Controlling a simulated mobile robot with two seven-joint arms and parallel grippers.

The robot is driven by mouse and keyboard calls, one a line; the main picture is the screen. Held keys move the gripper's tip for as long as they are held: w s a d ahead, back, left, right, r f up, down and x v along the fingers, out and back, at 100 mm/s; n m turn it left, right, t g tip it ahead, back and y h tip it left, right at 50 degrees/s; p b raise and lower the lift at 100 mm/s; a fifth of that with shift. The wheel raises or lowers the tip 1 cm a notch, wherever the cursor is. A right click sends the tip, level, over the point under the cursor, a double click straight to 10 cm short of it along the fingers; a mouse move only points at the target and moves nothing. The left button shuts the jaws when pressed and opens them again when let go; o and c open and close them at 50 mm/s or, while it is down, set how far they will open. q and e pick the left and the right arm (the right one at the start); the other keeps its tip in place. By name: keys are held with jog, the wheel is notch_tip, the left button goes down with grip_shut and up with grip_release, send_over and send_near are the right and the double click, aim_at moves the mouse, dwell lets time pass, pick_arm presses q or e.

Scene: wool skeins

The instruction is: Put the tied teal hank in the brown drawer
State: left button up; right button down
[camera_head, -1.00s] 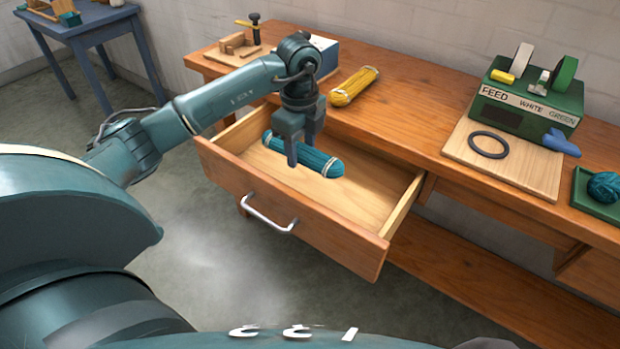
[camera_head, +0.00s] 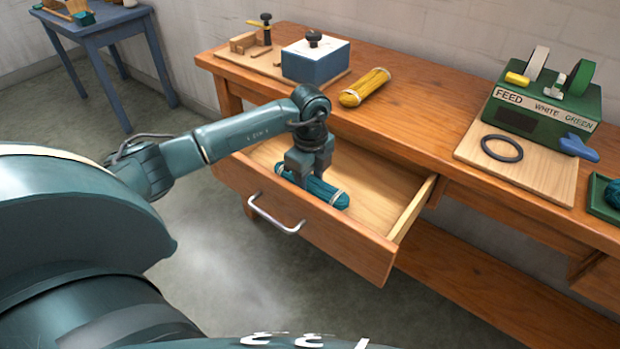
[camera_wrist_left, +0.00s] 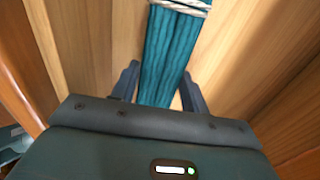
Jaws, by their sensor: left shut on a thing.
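The tied teal hank (camera_head: 328,193) is inside the open brown drawer (camera_head: 345,243), low behind its front panel. My left gripper (camera_head: 308,185) points down and is shut on the hank around its middle. In the left wrist view the hank (camera_wrist_left: 172,50) runs between the two fingers (camera_wrist_left: 157,88), with a pale tie around it near the top edge. Drawer wood shows on both sides of it. I cannot tell whether the hank touches the drawer floor. My right gripper is not in view.
On the bench (camera_head: 420,115) lie a yellow hank (camera_head: 365,88), a blue box (camera_head: 316,62), a green feed box (camera_head: 545,105), a black ring (camera_head: 502,148) and a green tray (camera_head: 603,200) with a teal ball. The drawer's right part is empty. A blue table (camera_head: 95,30) stands at the far left.

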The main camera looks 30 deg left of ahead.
aim_at(310, 179)
pick_arm(q)
jog(key=shift+f, duration=0.5)
jog(key=o, duration=1)
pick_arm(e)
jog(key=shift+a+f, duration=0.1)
pick_arm(q)
jog(key=shift+r, duration=0.15)
notch_tip(310, 179, up, 13)
jog(key=p, duration=0.2)
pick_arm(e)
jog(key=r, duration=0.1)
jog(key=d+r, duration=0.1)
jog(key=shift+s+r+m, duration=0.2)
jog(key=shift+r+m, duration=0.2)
